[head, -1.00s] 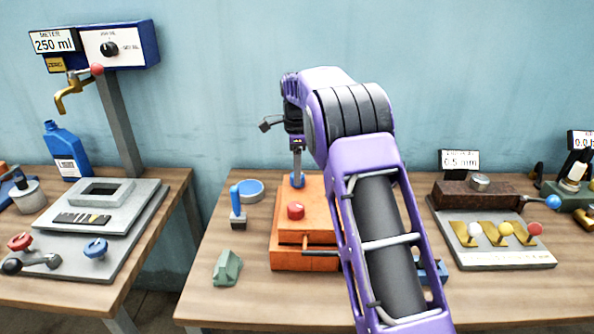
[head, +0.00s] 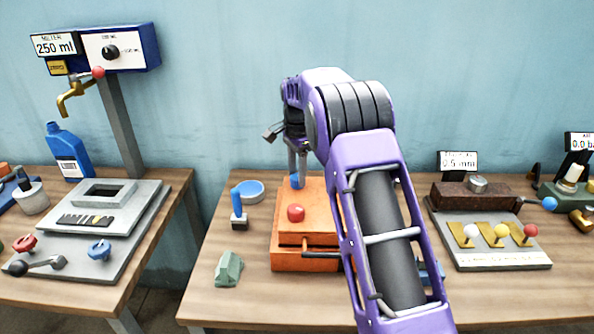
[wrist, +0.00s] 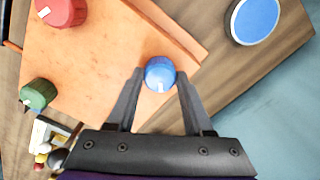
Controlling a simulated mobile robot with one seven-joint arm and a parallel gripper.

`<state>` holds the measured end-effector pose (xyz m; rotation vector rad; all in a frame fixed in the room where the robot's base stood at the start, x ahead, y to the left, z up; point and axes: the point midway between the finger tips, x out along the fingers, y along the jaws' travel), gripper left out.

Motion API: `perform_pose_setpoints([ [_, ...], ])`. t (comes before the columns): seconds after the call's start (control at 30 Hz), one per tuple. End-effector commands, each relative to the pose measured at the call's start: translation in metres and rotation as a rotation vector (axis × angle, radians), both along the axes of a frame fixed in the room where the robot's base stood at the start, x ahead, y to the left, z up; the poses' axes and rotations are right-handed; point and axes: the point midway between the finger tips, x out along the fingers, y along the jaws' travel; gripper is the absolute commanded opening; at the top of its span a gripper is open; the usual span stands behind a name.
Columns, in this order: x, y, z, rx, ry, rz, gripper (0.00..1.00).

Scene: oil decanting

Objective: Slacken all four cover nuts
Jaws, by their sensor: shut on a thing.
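The orange cover block (head: 290,261) stands on the middle table, partly hidden behind my arm. My gripper (wrist: 160,76) is shut on the blue nut (wrist: 160,71) at the cover's far left corner, with one finger on each side. In the head view the blue nut (head: 295,181) shows below my fingers. The red nut (wrist: 62,10) has a white pointer mark and also shows in the head view (head: 296,213). The green nut (wrist: 38,93) shows in the wrist view, but my arm hides it in the head view. I cannot make out a fourth nut.
A round blue-topped dish (head: 250,191) and a blue-handled tool (head: 237,206) stand left of the cover. A green block (head: 229,269) lies at the front left. A metal rod (head: 318,252) sticks out at the cover's front. Bare tabletop lies between these.

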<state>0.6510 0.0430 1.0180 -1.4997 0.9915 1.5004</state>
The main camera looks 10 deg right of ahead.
Motion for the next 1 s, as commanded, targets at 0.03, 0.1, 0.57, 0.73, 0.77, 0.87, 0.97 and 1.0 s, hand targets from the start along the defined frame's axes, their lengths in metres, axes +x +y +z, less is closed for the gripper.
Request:
perform_pose_setpoints([
  [0.03,0.0002,0.0003,0.0008,0.002,-0.001,0.043,0.00],
  [0.1,0.0002,0.0001,0.0007,0.002,-0.001,0.109,0.00],
  [0.57,-0.0001,0.0002,0.0008,0.002,-0.003,0.532,0.00],
  [0.73,-0.0001,-0.0001,0.0008,0.001,-0.002,0.654,0.00],
  [0.77,0.0000,-0.0002,0.0008,0.001,-0.002,0.672,0.00],
  [0.87,0.0000,-0.0004,0.0009,0.002,-0.002,0.725,0.00],
  [0.97,-0.0001,-0.0004,0.0009,0.002,-0.002,0.765,0.00],
  [1.0,-0.0001,-0.0004,0.0009,0.002,-0.002,0.779,0.00],
])
